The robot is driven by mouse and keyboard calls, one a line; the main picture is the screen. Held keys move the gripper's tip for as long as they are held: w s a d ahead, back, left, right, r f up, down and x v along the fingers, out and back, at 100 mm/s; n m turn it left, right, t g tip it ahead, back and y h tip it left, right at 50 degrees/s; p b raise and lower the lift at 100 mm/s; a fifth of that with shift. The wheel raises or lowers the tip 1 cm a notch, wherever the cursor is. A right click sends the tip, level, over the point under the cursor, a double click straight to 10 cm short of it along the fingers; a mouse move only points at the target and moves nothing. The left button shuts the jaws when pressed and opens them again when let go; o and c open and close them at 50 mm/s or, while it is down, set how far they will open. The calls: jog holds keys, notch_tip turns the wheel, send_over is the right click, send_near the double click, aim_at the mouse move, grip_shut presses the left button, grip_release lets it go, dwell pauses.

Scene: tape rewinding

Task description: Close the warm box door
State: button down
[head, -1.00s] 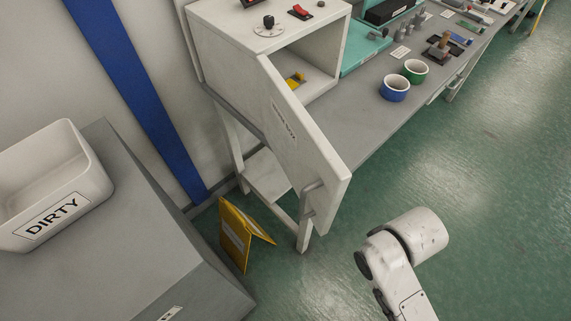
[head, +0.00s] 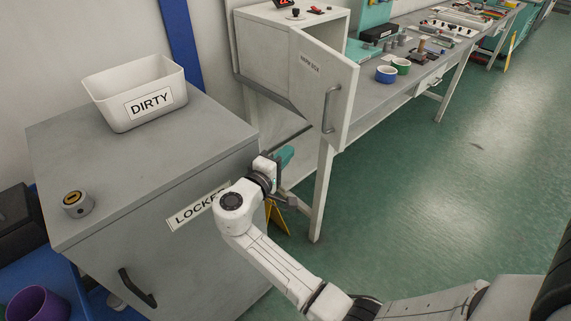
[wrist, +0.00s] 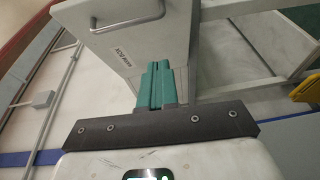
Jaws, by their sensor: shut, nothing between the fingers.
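The warm box (head: 263,48) is a white cabinet on the end of the bench. Its door (head: 335,75) stands open, swung outward, with a grey handle (head: 331,108) near the free edge. My gripper (head: 286,156) has teal fingers and is in front of and below the box, left of the door's lower part. In the wrist view the shut, empty teal fingers (wrist: 154,84) point toward the door (wrist: 175,40), with its label and handle (wrist: 125,20) in sight. I cannot tell whether they touch it. The box's inside is mostly hidden by the door.
A grey locker (head: 130,190) with a white DIRTY bin (head: 112,108) on top stands close at left, near my arm. A yellow floor sign (head: 277,216) is behind my gripper. Blue (head: 386,75) and green cups stand on the bench.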

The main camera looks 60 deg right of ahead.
jog(key=s+d+p, duration=0.1)
jog(key=d+p, duration=0.2)
jog(key=d, duration=0.9)
jog(key=shift+s+r, duration=0.15)
jog(key=shift+s, duration=0.15)
